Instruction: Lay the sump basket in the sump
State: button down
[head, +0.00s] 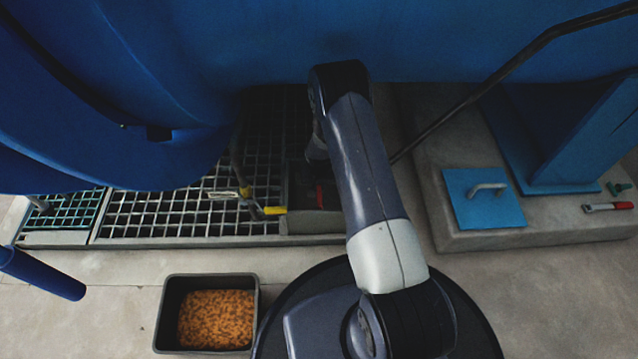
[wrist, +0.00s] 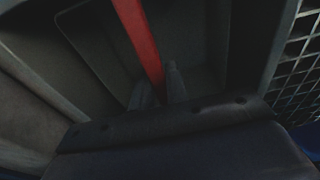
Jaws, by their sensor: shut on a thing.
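My gripper (wrist: 158,92) is shut on a red bar, which looks like the handle of the sump basket (wrist: 146,45). The bar runs up and away from the fingers in the wrist view. Dark grey walls surround it there, and I cannot tell basket walls from sump walls in the shade. In the head view a short piece of the red handle (head: 320,196) shows in the dark sump opening (head: 303,184), at the right end of the floor grating. My arm hides part of the opening and most of the gripper. Whether the basket rests on the bottom is hidden.
Floor grating (head: 150,212) lies left of the opening, with a yellow-ended tool (head: 274,210) on it. A black bin of orange pellets (head: 215,312) stands on the floor in front. A concrete plinth (head: 470,242) is at right. The blue vessel (head: 220,45) hangs low overhead.

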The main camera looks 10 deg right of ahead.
jog(key=shift+f, duration=0.85)
jog(key=c, duration=1.3)
grip_release()
jog(key=r+p, duration=0.1)
jog(key=r, duration=0.2)
jog(key=s+r+p, duration=0.1)
jog(key=r+p, duration=0.1)
jog(key=r, duration=0.2)
jog(key=r+p, duration=0.1)
jog(key=r, duration=0.2)
jog(key=shift+s+a+r+p, duration=0.2)
jog(key=shift+s+r+p, duration=0.1)
jog(key=shift+r+p, duration=0.1)
jog(key=f+b, duration=0.1)
jog(key=f, duration=0.2)
jog(key=w+f+b, duration=0.1)
jog(key=f+b, duration=0.1)
jog(key=f, duration=0.2)
jog(key=f+b, duration=0.1)
jog(key=f, duration=0.2)
jog(key=shift+w+d+f+b, duration=0.15)
jog(key=shift+w+d+b, duration=0.05)
jog(key=shift+w+b, duration=0.2)
jog(key=shift+s+r, duration=0.1)
jog(key=shift+r, duration=0.25)
